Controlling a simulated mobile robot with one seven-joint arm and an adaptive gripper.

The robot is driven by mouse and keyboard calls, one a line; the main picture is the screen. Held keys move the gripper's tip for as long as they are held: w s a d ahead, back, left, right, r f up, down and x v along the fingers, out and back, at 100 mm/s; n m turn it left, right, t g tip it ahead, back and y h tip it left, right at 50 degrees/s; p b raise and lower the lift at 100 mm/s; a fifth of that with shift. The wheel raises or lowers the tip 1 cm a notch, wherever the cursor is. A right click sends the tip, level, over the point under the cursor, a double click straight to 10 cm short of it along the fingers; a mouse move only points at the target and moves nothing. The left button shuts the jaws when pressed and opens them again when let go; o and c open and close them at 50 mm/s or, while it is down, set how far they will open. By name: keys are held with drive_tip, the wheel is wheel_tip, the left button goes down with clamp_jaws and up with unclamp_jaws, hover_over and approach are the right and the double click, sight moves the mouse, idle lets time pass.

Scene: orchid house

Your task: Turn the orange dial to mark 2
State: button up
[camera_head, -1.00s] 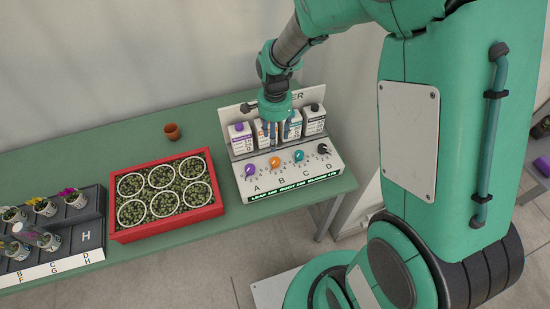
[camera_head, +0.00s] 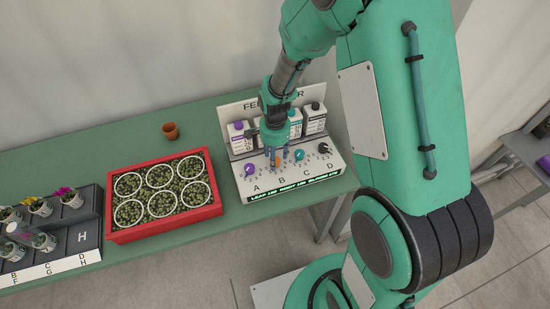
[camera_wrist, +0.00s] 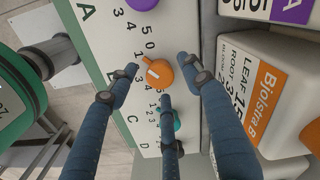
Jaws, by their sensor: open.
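The orange dial (camera_wrist: 158,73) is on the white feeder panel (camera_wrist: 120,60) beside the letter B. In the wrist view its pointer aims toward the upper left, near the 0 end of its printed scale; the exact mark is hard to read. In the head view the orange dial (camera_head: 277,161) is partly hidden by my fingers. My gripper (camera_head: 276,152) hangs over it. In the wrist view my gripper (camera_wrist: 158,82) has its blue fingers spread around the dial, apart from it and open. I cannot tell the height gap.
A purple dial (camera_head: 250,170), a teal dial (camera_head: 299,155) and a black dial (camera_head: 324,147) share the panel. Bottles, one with an orange label (camera_wrist: 262,90), stand close behind.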

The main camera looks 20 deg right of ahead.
drive_tip(key=shift+f, duration=0.2)
drive_tip(key=shift+c, duration=0.5)
drive_tip(key=c, duration=1.1)
drive_tip(key=shift+n, duration=0.4)
drive_tip(key=shift+r+n+p, duration=0.1)
drive_tip(key=shift+n+p, duration=0.5)
drive_tip(key=shift+n, duration=0.6)
drive_tip(key=shift+n+p, duration=0.4)
drive_tip(key=shift+n, duration=1.1)
